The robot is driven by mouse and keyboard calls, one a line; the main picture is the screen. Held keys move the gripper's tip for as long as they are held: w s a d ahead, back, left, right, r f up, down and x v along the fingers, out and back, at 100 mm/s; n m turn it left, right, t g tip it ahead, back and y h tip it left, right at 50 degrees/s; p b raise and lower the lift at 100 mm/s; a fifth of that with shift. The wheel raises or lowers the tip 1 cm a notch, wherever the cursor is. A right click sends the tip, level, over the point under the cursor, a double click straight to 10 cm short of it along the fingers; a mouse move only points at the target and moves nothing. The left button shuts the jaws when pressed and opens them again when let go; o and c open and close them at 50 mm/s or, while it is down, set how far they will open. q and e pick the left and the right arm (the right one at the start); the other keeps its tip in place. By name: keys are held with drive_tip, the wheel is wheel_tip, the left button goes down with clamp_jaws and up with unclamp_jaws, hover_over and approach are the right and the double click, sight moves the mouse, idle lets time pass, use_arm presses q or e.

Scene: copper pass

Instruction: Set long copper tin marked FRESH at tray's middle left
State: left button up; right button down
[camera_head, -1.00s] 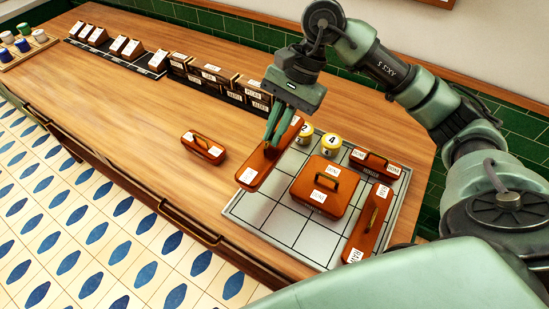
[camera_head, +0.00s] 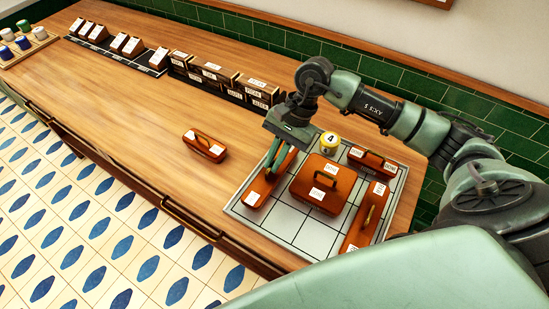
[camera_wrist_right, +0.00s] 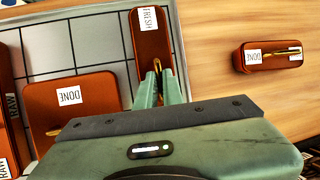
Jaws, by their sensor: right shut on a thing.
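The long copper tin (camera_head: 262,184) is at the left side of the gridded grey tray (camera_head: 296,228). In the right wrist view its white label reads FRESH on the tin (camera_wrist_right: 151,45), which lies inside the tray's edge. My right gripper (camera_head: 272,166) is shut on its brass handle; the fingers also show in the wrist view (camera_wrist_right: 158,90). I cannot tell whether the tin touches the tray. A large copper tin marked DONE (camera_head: 338,183) is at its right on the tray. My left gripper is not in view.
A small copper tin (camera_head: 373,160) and another long tin (camera_head: 356,232) occupy the tray's right side. Another small tin (camera_head: 205,146) is on the open counter left of the tray. Labelled boxes (camera_head: 222,78) line the back.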

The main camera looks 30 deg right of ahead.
drive_tip(key=shift+f, duration=0.1)
drive_tip(key=c, duration=1.6)
unclamp_jaws()
drive_tip(key=shift+o, duration=0.2)
drive_tip(key=shift+r, duration=0.25)
drive_tip(key=b+v, duration=0.3)
drive_tip(key=v, duration=0.8)
drive_tip(key=shift+d+r+b, duration=0.25)
drive_tip(key=shift+r+b, duration=0.1)
drive_tip(key=shift+b, duration=0.05)
drive_tip(key=shift+s+f, duration=0.1)
drive_tip(key=shift+s, duration=0.05)
